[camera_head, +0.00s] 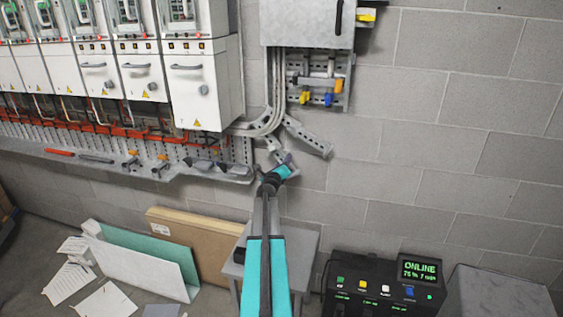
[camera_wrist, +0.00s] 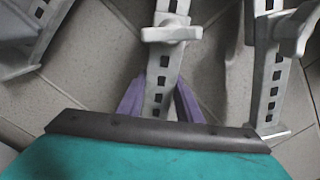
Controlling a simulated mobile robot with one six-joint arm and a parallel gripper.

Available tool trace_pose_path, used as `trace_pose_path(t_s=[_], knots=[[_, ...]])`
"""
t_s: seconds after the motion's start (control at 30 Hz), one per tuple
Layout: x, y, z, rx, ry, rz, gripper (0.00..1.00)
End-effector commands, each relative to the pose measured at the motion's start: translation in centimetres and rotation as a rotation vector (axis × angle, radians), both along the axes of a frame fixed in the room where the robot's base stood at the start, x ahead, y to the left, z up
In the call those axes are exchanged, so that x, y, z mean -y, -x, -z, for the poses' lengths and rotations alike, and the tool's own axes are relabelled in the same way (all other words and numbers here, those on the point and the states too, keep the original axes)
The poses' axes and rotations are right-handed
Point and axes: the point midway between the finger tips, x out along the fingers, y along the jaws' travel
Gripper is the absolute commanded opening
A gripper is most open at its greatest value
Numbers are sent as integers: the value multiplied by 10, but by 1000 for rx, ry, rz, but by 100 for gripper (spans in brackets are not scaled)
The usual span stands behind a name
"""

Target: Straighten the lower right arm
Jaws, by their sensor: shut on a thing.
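My gripper (camera_head: 287,161) is at the wall below the grey cabinet. In the wrist view its two purple fingers (camera_wrist: 158,92) are on either side of a slotted grey metal arm (camera_wrist: 172,68) and shut on it. A wing knob (camera_wrist: 171,32) sits on this arm beyond the fingers. A second slotted arm (camera_wrist: 269,85) with its own wing knob lies to the right, apart from the fingers. In the head view one slotted arm (camera_head: 308,137) slants down to the right, just above my gripper. Which arm is the lower right one is not clear.
White drive units (camera_head: 197,85) hang at the left above a perforated rail. A grey cabinet (camera_head: 306,22) is above, with curved conduits (camera_head: 272,110) beside it. A small grey table (camera_head: 303,243), leaning boards (camera_head: 190,240) and a black box with a lit display (camera_head: 418,270) stand below. The right wall is bare.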

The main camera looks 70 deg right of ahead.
Motion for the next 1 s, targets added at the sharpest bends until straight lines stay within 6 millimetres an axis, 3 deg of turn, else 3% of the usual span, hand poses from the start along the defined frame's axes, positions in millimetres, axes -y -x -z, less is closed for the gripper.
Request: trace_pose_path(t_s=[0.17, 0.2, 0.3, 0.67, 1.0], knots=[[2, 1, -3, -12, 7, 0, 0], [2, 2, -3, -13, 6, 0, 35], [3, 3, -3, -12, 5, 1, 51], [3, 5, -1, -8, 2, 2, 51], [-15, 8, 0, -8, 2, 3, 51]])
